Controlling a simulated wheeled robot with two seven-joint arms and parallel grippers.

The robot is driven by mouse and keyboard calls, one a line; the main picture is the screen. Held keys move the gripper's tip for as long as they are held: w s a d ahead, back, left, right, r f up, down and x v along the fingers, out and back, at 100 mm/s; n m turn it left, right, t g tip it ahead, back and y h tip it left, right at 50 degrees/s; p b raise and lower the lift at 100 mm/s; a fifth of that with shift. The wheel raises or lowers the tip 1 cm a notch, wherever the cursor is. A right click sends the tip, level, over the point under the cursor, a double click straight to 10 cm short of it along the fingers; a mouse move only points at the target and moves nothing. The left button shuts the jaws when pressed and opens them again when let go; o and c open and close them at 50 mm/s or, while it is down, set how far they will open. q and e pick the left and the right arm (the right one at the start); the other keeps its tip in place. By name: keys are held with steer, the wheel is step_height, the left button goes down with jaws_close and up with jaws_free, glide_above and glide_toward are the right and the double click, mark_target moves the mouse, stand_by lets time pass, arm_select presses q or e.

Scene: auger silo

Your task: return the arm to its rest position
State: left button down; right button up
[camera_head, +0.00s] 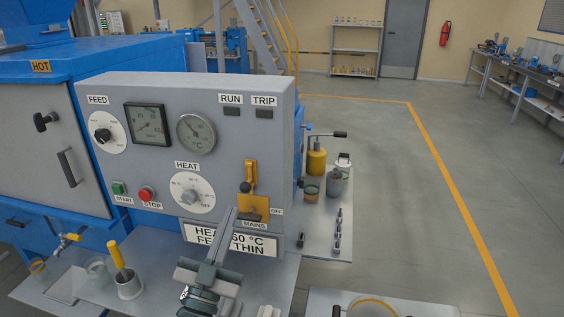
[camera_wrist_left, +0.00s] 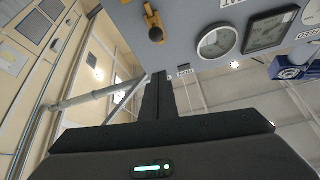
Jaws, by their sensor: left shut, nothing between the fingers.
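My left gripper (camera_head: 234,213) is in front of the lower part of the grey control panel (camera_head: 165,180), its fingers pointing up toward the mains switch (camera_head: 262,211). The fingers are shut together with nothing between them. In the left wrist view the closed fingers (camera_wrist_left: 159,77) point up toward the panel. The switch has an orange plate and an orange lever with a dark knob, which also shows in the left wrist view (camera_wrist_left: 155,34). The fingertips appear just below and left of the knob; whether they touch the panel cannot be told. My right gripper is not in view.
Below the panel, a sign (camera_head: 262,244) is partly hidden by my gripper. A cup with a yellow-handled tool (camera_head: 129,287) stands on the shelf at left. A side shelf (camera_head: 322,235) holds a yellow bottle (camera_head: 317,162) and small containers. Open floor (camera_head: 390,200) lies at right.

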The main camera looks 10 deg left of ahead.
arm_select(q)
steer(key=s+f+n+g+y, duration=0.1)
steer(key=s+f+g, duration=0.35)
steer(key=f, duration=0.65)
steer(key=s+f+g, duration=0.4)
steer(key=f+g, duration=0.2)
steer(key=f, duration=0.5)
steer(key=s+a+f+g, duration=0.1)
steer(key=s+f+g, duration=0.2)
steer(key=s+f, duration=0.35)
steer(key=s+f+g+y, duration=0.1)
steer(key=s+f+g, duration=0.25)
steer(key=s, duration=0.55)
steer(key=s+a+f+g, duration=0.1)
steer(key=s+f+g, duration=0.25)
steer(key=s, duration=0.45)
step_height(320, 180, down, 29)
steer(key=b, duration=0.2)
steer(key=s+a+f+g+b, duration=0.1)
steer(key=s+a+f+g, duration=0.1)
steer(key=s+f, duration=1.7)
steer(key=shift+a+f+y, duration=0.3)
steer(key=shift+f, duration=0.2)
